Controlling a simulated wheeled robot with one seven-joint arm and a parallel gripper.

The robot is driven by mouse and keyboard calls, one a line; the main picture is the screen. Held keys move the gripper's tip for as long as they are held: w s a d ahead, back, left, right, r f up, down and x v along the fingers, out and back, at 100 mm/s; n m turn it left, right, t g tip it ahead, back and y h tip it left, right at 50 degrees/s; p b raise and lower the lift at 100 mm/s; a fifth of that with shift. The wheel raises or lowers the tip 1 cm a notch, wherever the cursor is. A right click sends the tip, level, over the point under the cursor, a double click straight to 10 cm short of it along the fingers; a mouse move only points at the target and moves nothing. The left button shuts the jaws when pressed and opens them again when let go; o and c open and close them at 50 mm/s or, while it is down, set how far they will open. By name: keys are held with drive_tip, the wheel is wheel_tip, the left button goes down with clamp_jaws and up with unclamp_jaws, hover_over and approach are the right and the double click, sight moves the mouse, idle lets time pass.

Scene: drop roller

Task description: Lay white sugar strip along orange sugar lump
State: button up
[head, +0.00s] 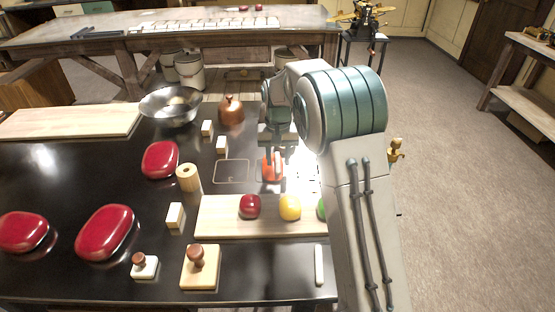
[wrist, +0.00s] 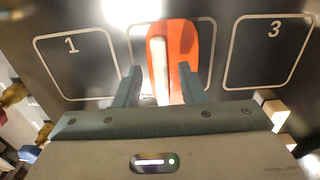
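The orange sugar lump (head: 272,168) lies in the middle outlined square on the black table, beneath my gripper. It shows larger in the wrist view (wrist: 184,45). The white sugar strip (wrist: 160,66) appears along the lump's left side in the wrist view; I cannot tell whether they touch. My gripper (wrist: 160,70) is open, with one finger left of the strip and the other in front of the lump's right part. A gap shows between the left finger and the strip. In the head view my gripper (head: 272,151) is above the lump, and the strip is hard to make out.
Outlined squares 1 (wrist: 75,62) and 3 (wrist: 270,52) beside the lump look empty. A board (head: 230,222) with a red, a yellow and a green item stands nearer the front. A white stick (head: 319,265), a bowl (head: 170,106) and red lidded things (head: 105,232) are around.

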sight(278, 164)
wheel_tip(278, 164, up, 11)
drive_tip(key=s+d+r, duration=0.3)
drive_tip(key=s+d, duration=0.1)
drive_tip(key=s, duration=0.2)
drive_tip(key=s+d+f+t, duration=0.1)
drive_tip(key=s+d, duration=0.1)
drive_tip(key=s, duration=0.6)
drive_tip(key=s+d+f+t, duration=0.1)
drive_tip(key=s+d+f, duration=0.1)
drive_tip(key=s, duration=0.7)
drive_tip(key=s+d+f+t, duration=0.1)
drive_tip(key=s+d, duration=0.3)
drive_tip(key=s, duration=0.4)
drive_tip(key=shift+s+f, duration=0.4)
drive_tip(key=shift+f, duration=0.15)
